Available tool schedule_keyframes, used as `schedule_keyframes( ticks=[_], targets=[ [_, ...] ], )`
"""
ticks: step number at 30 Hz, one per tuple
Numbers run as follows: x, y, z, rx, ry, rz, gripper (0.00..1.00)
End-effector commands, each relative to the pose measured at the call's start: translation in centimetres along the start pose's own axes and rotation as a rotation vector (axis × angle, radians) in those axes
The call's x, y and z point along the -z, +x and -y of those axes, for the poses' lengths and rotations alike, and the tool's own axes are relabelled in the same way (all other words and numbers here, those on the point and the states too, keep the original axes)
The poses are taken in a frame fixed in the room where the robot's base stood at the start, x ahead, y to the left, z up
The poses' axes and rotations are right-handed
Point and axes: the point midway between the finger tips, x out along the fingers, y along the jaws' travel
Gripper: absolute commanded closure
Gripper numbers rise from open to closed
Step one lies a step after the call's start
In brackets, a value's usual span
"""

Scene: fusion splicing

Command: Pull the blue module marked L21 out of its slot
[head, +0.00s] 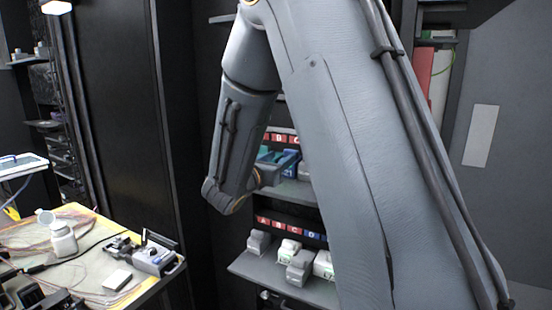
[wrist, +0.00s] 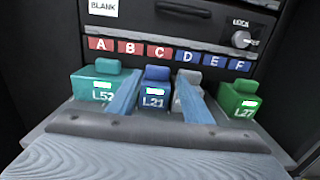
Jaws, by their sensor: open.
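The blue module marked L21 (wrist: 154,101) sits on the shelf below the B and C labels in the wrist view. A lighter blue block stands at its top. My gripper (wrist: 159,80) is open, its two blue fingers reaching forward on either side of the module. The left finger passes between L21 and the teal module marked L52 (wrist: 93,90). The right finger passes in front of a grey module (wrist: 187,92), partly hiding it. I cannot tell whether either finger touches L21. In the head view my arm hides the gripper.
A green module marked L27 (wrist: 238,100) stands at the right. A row of lettered red and blue labels (wrist: 170,53) runs above the modules, with a LOCK knob (wrist: 241,39) above right. In the head view, a lower shelf (head: 257,267) holds pale modules, and a cluttered workbench (head: 95,270) stands left.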

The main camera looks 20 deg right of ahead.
Motion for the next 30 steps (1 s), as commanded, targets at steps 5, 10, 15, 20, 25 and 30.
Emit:
schedule_keyframes(
  ticks=[5, 10, 15, 20, 25, 30],
  targets=[
    [0.0, 0.1, -0.2, -0.005, 0.000, -0.001, 0.55],
    [-0.1, 2.0, -0.1, -0.001, -0.001, -0.002, 0.55],
    [-0.1, 4.6, 0.0, 0.000, 0.000, -0.002, 0.55],
    [-0.1, 6.6, 0.0, 0.000, 0.001, -0.001, 0.55],
    [0.0, 7.6, 0.0, 0.001, 0.001, -0.002, 0.55],
    [0.1, 7.8, 0.0, 0.000, 0.001, -0.002, 0.55]
  ],
)
